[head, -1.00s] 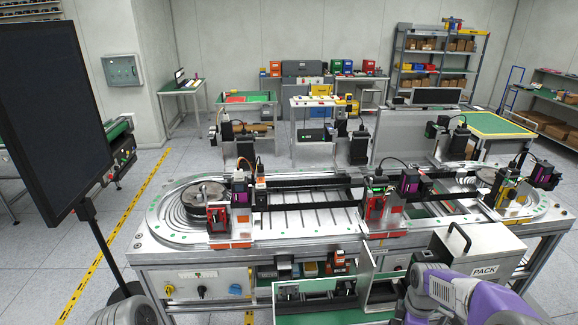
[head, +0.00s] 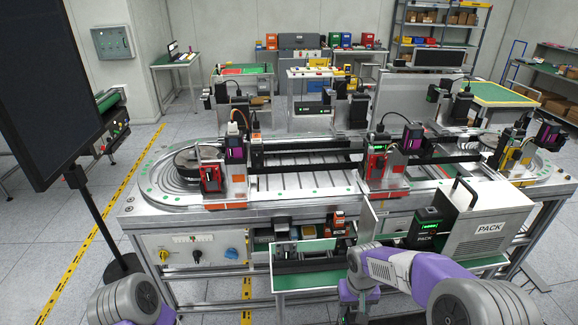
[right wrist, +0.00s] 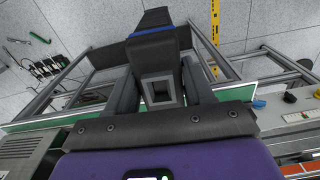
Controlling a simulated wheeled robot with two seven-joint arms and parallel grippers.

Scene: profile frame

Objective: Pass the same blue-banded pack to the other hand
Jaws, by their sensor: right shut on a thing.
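The blue-banded pack (right wrist: 153,48) is a dark block with a blue stripe, seen in the right wrist view. My right gripper (right wrist: 160,72) is shut on it, one finger on each side, and holds it out beyond the fingertips. In the head view my right gripper (head: 358,308) points down at the bottom middle, in front of the bench. The pack cannot be made out there. My left arm shows at the lower left of the head view, but its gripper is outside the picture.
A green-topped shelf (head: 300,279) runs along the bench front. A dark pack with a green display (head: 426,229) stands beside a grey PACK box (head: 487,221). The conveyor bench (head: 300,207) fills the middle. A black screen (head: 50,90) on a stand is at the left.

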